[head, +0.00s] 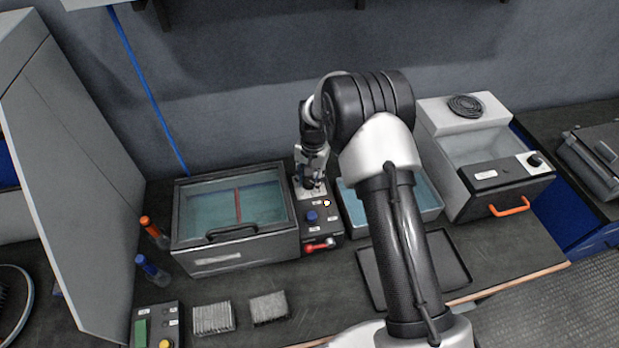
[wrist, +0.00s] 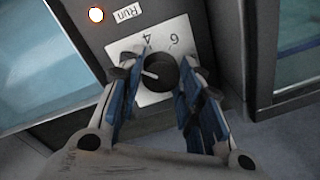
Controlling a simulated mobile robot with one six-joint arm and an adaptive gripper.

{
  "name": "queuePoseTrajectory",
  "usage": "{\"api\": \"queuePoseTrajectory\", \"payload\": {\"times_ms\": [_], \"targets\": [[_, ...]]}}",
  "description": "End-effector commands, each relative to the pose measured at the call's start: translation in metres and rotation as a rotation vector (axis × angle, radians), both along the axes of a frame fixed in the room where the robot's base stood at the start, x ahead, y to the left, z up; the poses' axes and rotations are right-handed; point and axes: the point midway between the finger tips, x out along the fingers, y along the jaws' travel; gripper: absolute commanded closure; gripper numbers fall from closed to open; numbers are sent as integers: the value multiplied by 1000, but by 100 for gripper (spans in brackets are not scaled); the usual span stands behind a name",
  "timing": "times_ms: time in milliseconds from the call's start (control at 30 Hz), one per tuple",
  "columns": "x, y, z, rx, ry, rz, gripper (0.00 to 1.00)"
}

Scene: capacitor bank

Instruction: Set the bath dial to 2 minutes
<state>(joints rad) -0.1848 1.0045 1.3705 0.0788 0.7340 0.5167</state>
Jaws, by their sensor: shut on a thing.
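The bath dial is a black knob (wrist: 160,72) on a white scale plate (wrist: 160,40); the numerals 4 and 6 show above it in the wrist view. A white pointer mark on the knob points left in that view, toward the left finger. Any numeral there is hidden by the finger. My gripper (wrist: 158,92) is shut on the knob, with a blue-padded finger on each side. In the head view my gripper (head: 312,183) reaches down onto the top of the control panel (head: 329,229), and the knob is hidden. The lidded bath (head: 222,255) stands left of the panel.
A lit lamp (wrist: 96,14) sits beside the Run label (wrist: 127,14). The panel also has a blue knob (head: 311,216) and a red lever (head: 320,245). An open blue basin (head: 429,196) stands right of the panel, partly behind my arm. A black tray (head: 450,258) lies in front.

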Motion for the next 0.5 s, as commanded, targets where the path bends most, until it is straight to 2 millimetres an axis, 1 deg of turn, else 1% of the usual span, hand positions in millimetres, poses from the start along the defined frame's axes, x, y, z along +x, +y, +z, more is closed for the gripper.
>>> {"api": "queuePoseTrajectory", "payload": {"times_ms": [33,67,367,500], "targets": [[0,0,0,-1,0,0,91],[0,0,0,-1,0,0,66],[0,0,0,0,0,1,46],[0,0,0,0,0,1,46]]}}
